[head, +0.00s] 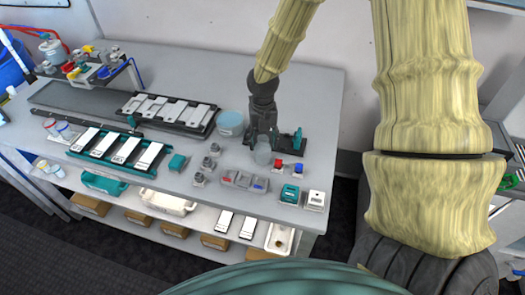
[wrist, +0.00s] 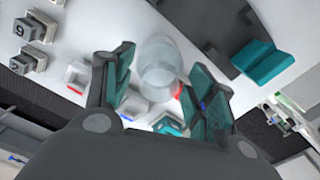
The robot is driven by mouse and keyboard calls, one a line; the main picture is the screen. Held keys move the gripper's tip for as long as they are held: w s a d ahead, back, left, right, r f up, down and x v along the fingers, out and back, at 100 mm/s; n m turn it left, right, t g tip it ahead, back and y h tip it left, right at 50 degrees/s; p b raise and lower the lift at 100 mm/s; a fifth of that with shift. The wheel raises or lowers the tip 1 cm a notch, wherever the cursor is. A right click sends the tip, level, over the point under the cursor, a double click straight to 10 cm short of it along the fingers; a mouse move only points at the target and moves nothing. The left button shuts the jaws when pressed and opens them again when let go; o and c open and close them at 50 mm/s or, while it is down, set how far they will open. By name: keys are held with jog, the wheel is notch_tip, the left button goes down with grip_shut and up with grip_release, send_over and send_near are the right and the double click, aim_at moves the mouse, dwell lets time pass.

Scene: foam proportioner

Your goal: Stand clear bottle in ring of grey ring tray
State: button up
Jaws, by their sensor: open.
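The clear bottle (head: 263,153) is upright on the light table, directly below my gripper (head: 262,132). In the wrist view the clear bottle (wrist: 158,62) lies in the gap between the two teal-padded fingers of my gripper (wrist: 163,88). The fingers are apart and I see no firm contact with the bottle. A dark grey base (head: 300,143) with a teal upright part stands just right of the bottle. A grey tray (head: 243,181) with red and blue marks lies in front. I cannot tell which one is the ring tray, and no ring is clearly visible.
A blue-tinted round tub (head: 229,123) stands left of my gripper. Several small grey blocks (head: 210,162) lie left of the bottle. Red and blue pieces (head: 280,163) sit close to its right. A teal rack (head: 118,152) is further left. The table's back right corner is clear.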

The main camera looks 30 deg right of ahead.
jog(key=shift+f, duration=0.15)
jog(key=shift+c, duration=0.4)
jog(key=c, duration=1.1)
